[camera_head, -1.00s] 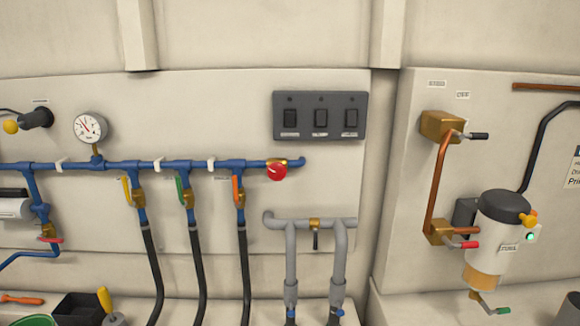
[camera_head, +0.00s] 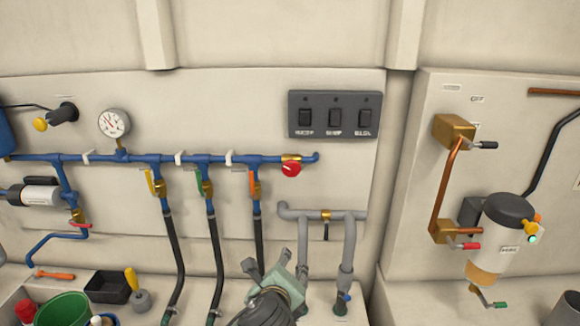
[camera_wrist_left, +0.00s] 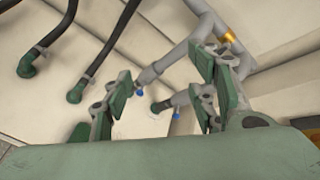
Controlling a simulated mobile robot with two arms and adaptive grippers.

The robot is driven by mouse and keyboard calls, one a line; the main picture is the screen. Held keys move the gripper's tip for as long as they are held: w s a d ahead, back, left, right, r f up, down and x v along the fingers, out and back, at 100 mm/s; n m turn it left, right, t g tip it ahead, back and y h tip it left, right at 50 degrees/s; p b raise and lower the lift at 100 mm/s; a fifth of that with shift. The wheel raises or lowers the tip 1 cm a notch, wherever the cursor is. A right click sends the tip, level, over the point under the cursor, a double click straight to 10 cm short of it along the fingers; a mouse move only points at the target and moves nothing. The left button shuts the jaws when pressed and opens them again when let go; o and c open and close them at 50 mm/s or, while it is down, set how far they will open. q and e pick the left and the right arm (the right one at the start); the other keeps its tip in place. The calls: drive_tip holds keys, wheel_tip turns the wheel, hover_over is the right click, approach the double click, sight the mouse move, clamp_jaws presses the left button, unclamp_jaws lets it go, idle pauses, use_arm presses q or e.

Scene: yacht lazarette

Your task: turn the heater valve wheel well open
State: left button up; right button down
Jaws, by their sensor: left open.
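A round red valve wheel (camera_head: 291,170) sits at the right end of the blue pipe (camera_head: 130,159) on the wall panel. No label naming it as the heater valve is readable. My left gripper (camera_head: 268,268) is low in the head view, below the wheel and slightly left of it, apart from it and in front of the grey pipes' lower ends. Its fingers (camera_wrist_left: 165,88) are spread with nothing between them in the left wrist view. The wheel is not seen in the left wrist view. My right gripper is not in view.
Three black hoses (camera_head: 213,262) with coloured lever valves hang left of the wheel. Grey pipes (camera_head: 349,240) stand below right of it. A dark switch panel (camera_head: 335,116) is above. A black tray (camera_head: 108,287) and green bucket (camera_head: 62,309) lie lower left.

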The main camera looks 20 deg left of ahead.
use_arm(q)
drive_tip(key=w+r+m+t+y, duration=0.1)
drive_tip(key=w+r+m+t, duration=0.2)
drive_tip(key=w+r+m, duration=0.5)
drive_tip(key=m+t+y, duration=0.1)
drive_tip(key=m+t, duration=0.2)
drive_tip(key=m, duration=0.2)
approach(290, 169)
drive_tip(key=w, duration=0.3)
drive_tip(key=p+x, duration=0.1)
drive_tip(key=x, duration=0.4)
drive_tip(key=p+x, duration=0.1)
drive_tip(key=x, duration=0.1)
drive_tip(key=shift+a+p, duration=0.35)
drive_tip(key=shift+a, duration=0.1)
drive_tip(key=shift+w, duration=0.1)
drive_tip(key=c, duration=1.1)
